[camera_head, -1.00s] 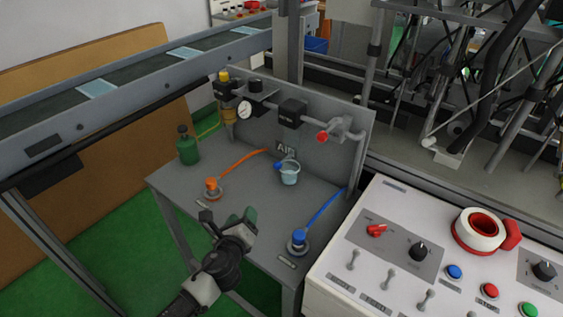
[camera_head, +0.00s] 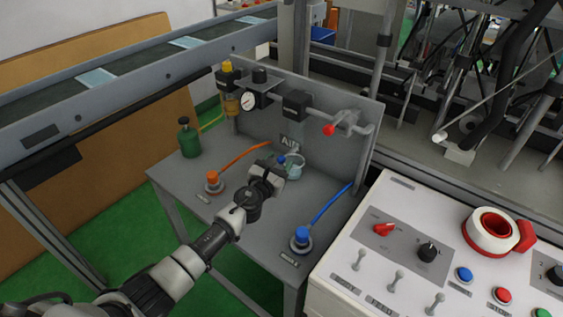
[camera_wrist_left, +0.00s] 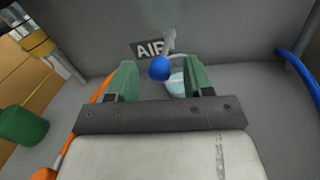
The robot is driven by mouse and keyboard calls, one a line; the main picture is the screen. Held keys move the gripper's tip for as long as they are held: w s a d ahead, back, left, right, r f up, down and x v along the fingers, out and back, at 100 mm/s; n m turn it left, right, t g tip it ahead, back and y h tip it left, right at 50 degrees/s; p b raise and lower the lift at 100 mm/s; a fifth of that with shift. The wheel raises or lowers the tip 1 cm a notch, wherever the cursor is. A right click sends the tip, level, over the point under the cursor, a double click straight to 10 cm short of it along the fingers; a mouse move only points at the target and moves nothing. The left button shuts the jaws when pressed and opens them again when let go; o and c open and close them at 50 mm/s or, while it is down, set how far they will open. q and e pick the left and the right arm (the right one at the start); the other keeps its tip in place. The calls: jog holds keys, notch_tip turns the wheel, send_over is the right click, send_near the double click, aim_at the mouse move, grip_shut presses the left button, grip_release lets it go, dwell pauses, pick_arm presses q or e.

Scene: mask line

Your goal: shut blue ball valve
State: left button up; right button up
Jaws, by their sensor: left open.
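In the left wrist view the blue handle (camera_wrist_left: 160,68) hangs on a short metal stem, between and beyond my green fingertips. My left gripper (camera_head: 275,168) reaches over the grey bench; in the wrist view its jaws (camera_wrist_left: 163,78) are open, with no contact visible. A second blue fitting (camera_head: 302,237) with a blue hose sits on the bench at right. I cannot tell from the pictures whether the valve is open. My right gripper is not in view.
A clear cup (camera_head: 295,166) stands just behind the gripper. An orange hose fitting (camera_head: 213,178) and a green bottle (camera_head: 189,138) are at left. A red-handled valve (camera_head: 329,130) is on the upper pipe. A control box (camera_head: 400,210) is at right.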

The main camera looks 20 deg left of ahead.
pick_arm(q)
jog(key=shift+w+d, duration=0.2)
jog(key=shift+w, duration=0.75)
jog(key=shift+c, duration=0.2)
grip_shut()
